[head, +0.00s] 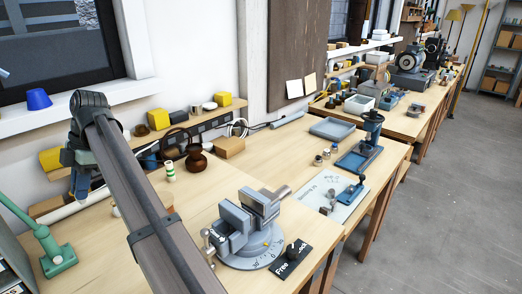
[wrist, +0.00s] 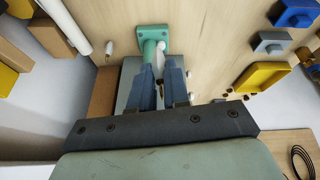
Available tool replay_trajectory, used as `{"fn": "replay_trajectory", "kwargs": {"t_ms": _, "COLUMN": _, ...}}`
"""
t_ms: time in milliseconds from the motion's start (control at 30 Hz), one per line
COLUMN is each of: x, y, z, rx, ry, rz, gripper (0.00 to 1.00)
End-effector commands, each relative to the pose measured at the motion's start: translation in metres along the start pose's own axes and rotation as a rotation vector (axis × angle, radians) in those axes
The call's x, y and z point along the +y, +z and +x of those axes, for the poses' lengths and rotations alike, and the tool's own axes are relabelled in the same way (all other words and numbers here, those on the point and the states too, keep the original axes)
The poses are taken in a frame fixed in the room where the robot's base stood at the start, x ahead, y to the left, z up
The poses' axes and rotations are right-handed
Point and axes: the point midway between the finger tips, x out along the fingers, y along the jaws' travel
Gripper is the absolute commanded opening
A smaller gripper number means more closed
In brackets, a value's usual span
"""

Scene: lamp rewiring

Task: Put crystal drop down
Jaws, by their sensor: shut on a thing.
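My gripper (wrist: 161,78) shows in the wrist view with its two blue fingers close together. A small pale, elongated thing, which looks like the crystal drop (wrist: 160,52), shows at the fingertips; its outline is unclear. In the head view my gripper (head: 80,194) is at the left, pointing down over the bench. The drop cannot be made out there. I cannot tell whether the drop touches anything below.
A green lever tool (head: 58,258) stands at the front left; its base (wrist: 152,32) shows beyond my fingers. A grey vise (head: 248,225), brown vase (head: 196,160) and green-white striped piece (head: 170,171) stand on the bench. A yellow tray (wrist: 262,79) lies right in the wrist view.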

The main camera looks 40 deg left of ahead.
Motion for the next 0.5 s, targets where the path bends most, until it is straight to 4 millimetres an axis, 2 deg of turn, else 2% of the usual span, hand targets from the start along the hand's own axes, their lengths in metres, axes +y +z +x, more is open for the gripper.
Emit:
{"fn": "replay_trajectory", "kwargs": {"t_ms": 33, "x": 0.000, "y": 0.014, "z": -0.003, "rx": -0.005, "ry": 0.009, "rz": 0.031, "gripper": 0.00}}
{"fn": "replay_trajectory", "kwargs": {"t_ms": 267, "x": 0.001, "y": 0.063, "z": -0.022, "rx": -0.023, "ry": 0.053, "rz": 0.167, "gripper": 0.00}}
{"fn": "replay_trajectory", "kwargs": {"t_ms": 367, "x": 0.000, "y": 0.094, "z": -0.035, "rx": -0.032, "ry": 0.083, "rz": 0.251, "gripper": 0.00}}
{"fn": "replay_trajectory", "kwargs": {"t_ms": 500, "x": -0.006, "y": 0.148, "z": -0.057, "rx": -0.047, "ry": 0.133, "rz": 0.398, "gripper": 0.00}}
